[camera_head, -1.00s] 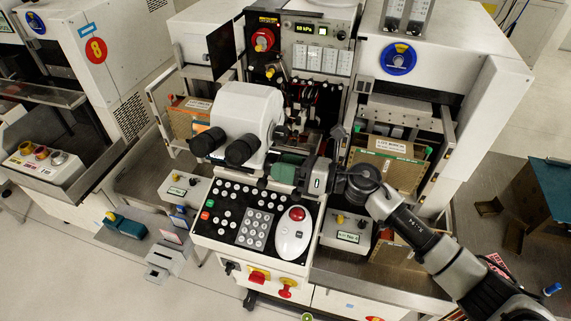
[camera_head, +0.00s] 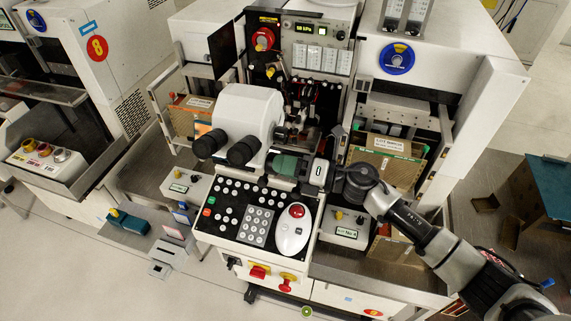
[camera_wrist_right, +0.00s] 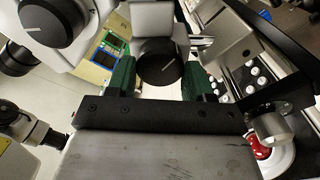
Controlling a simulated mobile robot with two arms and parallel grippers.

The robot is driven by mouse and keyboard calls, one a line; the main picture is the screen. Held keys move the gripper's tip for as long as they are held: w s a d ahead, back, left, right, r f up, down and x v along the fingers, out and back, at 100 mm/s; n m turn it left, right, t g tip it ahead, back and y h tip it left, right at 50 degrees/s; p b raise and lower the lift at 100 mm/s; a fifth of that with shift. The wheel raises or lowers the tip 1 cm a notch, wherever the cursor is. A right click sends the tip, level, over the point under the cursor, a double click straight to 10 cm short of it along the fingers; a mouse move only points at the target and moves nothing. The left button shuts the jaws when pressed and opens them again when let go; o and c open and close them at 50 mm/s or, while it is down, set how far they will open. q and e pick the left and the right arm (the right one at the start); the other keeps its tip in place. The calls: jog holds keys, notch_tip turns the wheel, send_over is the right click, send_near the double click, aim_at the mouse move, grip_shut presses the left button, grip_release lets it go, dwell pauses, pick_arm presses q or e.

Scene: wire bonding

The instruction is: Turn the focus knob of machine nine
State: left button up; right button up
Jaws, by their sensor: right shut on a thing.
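The microscope head of the machine (camera_head: 250,105) is white, with two black eyepieces (camera_head: 242,151) facing the front. My right gripper (camera_head: 280,163) comes in from the right, with green fingers just below and right of the microscope head. In the right wrist view the focus knob (camera_wrist_right: 158,70) is a round black knob with a white line, on a pale housing. In the head view the gripper hides the knob. My left gripper is not in view.
Below the gripper is a keypad panel (camera_head: 213,215) with a white mouse-like control with a red ball (camera_head: 292,232). A lot box (camera_head: 395,160) stands to the right. A neighbouring machine marked 8 (camera_head: 97,48) is at the left. In the wrist view a larger black disc (camera_wrist_right: 48,20) is close by.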

jog(key=o, duration=0.9)
jog(key=shift+o, duration=0.2)
